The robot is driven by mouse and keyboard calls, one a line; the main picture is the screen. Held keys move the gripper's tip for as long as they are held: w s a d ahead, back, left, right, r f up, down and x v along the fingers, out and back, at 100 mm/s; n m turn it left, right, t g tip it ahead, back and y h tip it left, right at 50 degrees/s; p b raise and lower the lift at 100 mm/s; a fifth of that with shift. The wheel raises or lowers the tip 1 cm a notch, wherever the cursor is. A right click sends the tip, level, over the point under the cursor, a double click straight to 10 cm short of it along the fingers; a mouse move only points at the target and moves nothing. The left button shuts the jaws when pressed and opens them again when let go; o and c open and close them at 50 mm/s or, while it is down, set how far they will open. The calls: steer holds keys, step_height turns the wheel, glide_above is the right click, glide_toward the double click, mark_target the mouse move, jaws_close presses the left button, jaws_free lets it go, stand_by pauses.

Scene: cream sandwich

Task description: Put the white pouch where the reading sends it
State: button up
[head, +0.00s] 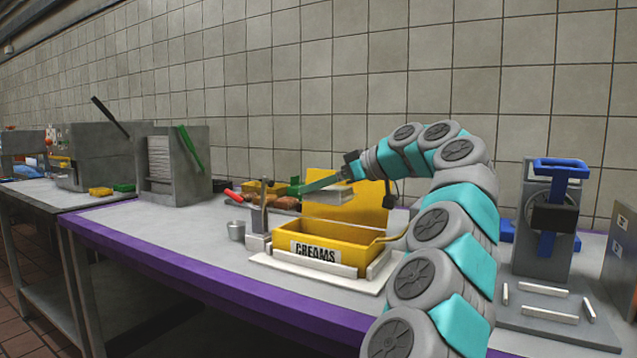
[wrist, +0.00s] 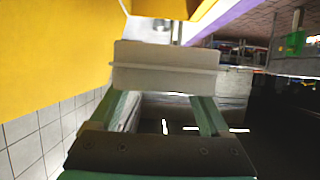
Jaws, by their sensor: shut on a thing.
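The white pouch (head: 328,195) is held by my gripper (head: 310,187) above the yellow box marked CREAMS (head: 290,246), in front of its raised yellow lid (head: 362,211). In the wrist view the pouch (wrist: 166,66) is a pale block with a ridge across it, at the tips of the green fingers of my gripper (wrist: 165,95). The pouch is apart from the box floor. The inside of the box is mostly hidden by its front wall. I see no legible reading in either view.
The CREAMS box sits on a white tray (head: 300,270) on the purple-edged table. A metal cup (head: 237,231) stands left of it. A blue-handled grey device (head: 553,215) stands at right. A grey holder (head: 172,190) with a green-handled tool stands at back left.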

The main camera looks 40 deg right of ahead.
steer(key=shift+s, duration=0.2)
step_height(320, 180, down, 6)
steer(key=b, duration=0.6)
steer(key=shift+f, duration=0.15)
stand_by(0.6)
steer(key=o, duration=1.3)
steer(key=shift+s, duration=0.1)
steer(key=p+v, duration=0.1)
steer(key=v, duration=0.6)
steer(key=shift+s+d, duration=0.15)
steer(key=shift+s, duration=0.1)
